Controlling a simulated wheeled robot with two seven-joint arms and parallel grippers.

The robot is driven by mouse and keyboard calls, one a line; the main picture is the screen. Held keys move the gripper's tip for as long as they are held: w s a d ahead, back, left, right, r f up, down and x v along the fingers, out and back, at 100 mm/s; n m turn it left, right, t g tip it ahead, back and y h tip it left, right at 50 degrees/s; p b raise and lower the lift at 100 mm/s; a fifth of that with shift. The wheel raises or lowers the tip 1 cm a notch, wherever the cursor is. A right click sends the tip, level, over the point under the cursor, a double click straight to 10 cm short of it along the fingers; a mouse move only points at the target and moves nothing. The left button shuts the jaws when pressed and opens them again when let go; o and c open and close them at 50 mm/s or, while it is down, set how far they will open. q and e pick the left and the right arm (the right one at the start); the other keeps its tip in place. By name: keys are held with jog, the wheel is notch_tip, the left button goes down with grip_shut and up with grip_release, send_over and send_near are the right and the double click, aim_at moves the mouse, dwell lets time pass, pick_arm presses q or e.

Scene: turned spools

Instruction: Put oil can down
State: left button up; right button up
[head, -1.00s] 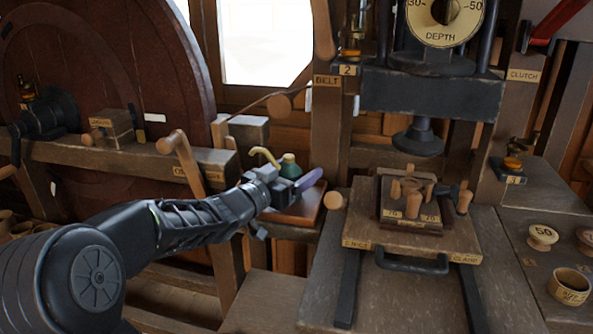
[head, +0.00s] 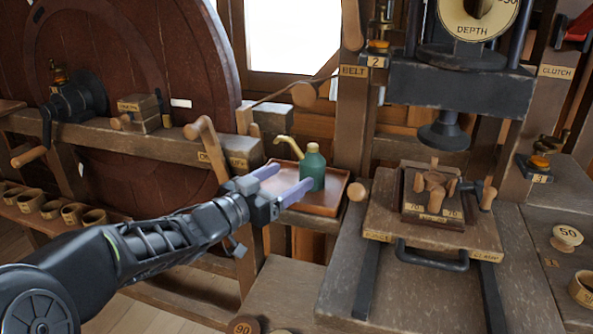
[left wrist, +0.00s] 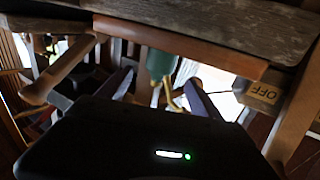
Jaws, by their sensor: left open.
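The green oil can (head: 312,168) with its curved yellow spout stands upright on a reddish-brown tray (head: 322,206) in the head view. My left gripper (head: 281,181) is open, its two purple-grey fingers apart, just in front and left of the can. The fingers do not appear to grip it. My right gripper is not in view.
A wooden lever (head: 205,143) stands left of the tray, and a post labelled BELT (head: 353,110) rises behind its right side. The press bed with a wooden clamp block (head: 433,193) lies to the right. A row of small cups (head: 72,212) is at far left.

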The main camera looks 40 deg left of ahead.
pick_arm(q)
jog(key=shift+o, duration=0.5)
jog(key=shift+d+r+n, duration=0.1)
jog(key=shift+r+n, duration=0.05)
jog(key=shift+n, duration=0.15)
jog(key=r+n, duration=0.1)
jog(key=n, duration=0.1)
jog(key=w+r+n+t+y+b, duration=0.1)
jog(key=n, duration=0.1)
jog(key=d+r+n+t, duration=0.1)
jog(key=n, duration=0.1)
jog(key=shift+w+d+r+y, duration=0.1)
jog(key=shift+w+r+y, duration=0.15)
jog(key=shift+r+y, duration=0.1)
notch_tip(320, 180, up, 3)
jog(key=d+n+y+b, duration=0.15)
jog(key=n+y, duration=0.25)
jog(key=n, duration=0.8)
jog(key=n+g+y+b, duration=0.3)
jog(key=n+g+y, duration=0.2)
jog(key=n, duration=2)
send_near(312, 169)
jog(key=x, duration=0.3)
jog(key=shift+f, duration=0.15)
jog(key=shift+x, duration=1.35)
